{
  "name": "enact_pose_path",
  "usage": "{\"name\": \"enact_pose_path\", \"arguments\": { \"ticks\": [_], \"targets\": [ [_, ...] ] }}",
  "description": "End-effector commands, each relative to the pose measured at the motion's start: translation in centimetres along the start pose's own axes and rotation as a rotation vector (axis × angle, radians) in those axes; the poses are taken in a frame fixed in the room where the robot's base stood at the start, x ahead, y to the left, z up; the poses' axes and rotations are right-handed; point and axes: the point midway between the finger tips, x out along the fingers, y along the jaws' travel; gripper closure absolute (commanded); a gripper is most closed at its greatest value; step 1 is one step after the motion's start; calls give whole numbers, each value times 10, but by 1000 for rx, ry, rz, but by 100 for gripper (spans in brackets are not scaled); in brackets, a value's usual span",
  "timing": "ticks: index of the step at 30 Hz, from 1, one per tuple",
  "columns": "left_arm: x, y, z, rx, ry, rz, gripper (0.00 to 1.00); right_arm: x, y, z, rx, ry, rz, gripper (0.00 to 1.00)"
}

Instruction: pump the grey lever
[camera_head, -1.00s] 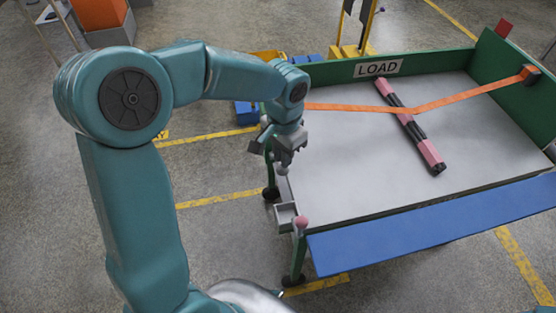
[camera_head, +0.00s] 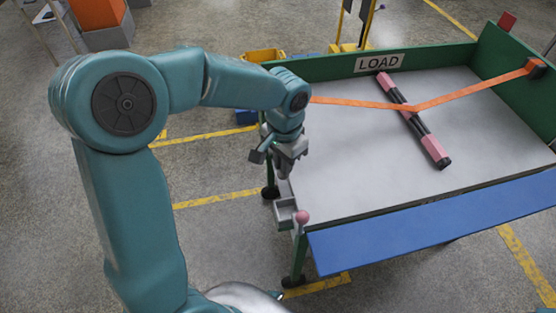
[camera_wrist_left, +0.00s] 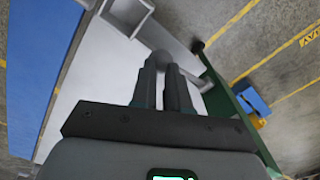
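The grey lever (camera_wrist_left: 160,60) shows in the left wrist view as a rounded grey knob at the tips of the two fingers. In the head view the gripper covers most of it at the table's left edge. My left gripper (camera_head: 282,175) points down there; its fingers (camera_wrist_left: 165,82) are close together with a narrow gap. I cannot tell whether they grip the knob or only touch it. My right gripper is in neither view.
The grey-topped table (camera_head: 350,160) has a green rim, a LOAD sign (camera_head: 379,63) and a blue front flap (camera_head: 430,222). A pink and black roll (camera_head: 433,147) lies under an orange strap (camera_head: 470,95). A small grey tray (camera_head: 285,213) and pink knob (camera_head: 302,217) sit at the near-left corner.

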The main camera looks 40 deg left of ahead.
Motion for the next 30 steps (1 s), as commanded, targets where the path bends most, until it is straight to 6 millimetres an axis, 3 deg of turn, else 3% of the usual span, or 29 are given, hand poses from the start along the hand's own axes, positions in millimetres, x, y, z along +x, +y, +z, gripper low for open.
{"name": "enact_pose_path", "arguments": {
  "ticks": [3, 14, 30],
  "targets": [
    [9, 2, 1, 1, -1, 0, 85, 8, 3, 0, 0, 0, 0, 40],
    [9, 3, 2, 0, -1, 0, 85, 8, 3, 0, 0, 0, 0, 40],
    [40, 9, 5, 0, 0, 0, 85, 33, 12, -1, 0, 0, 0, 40]
  ]
}}
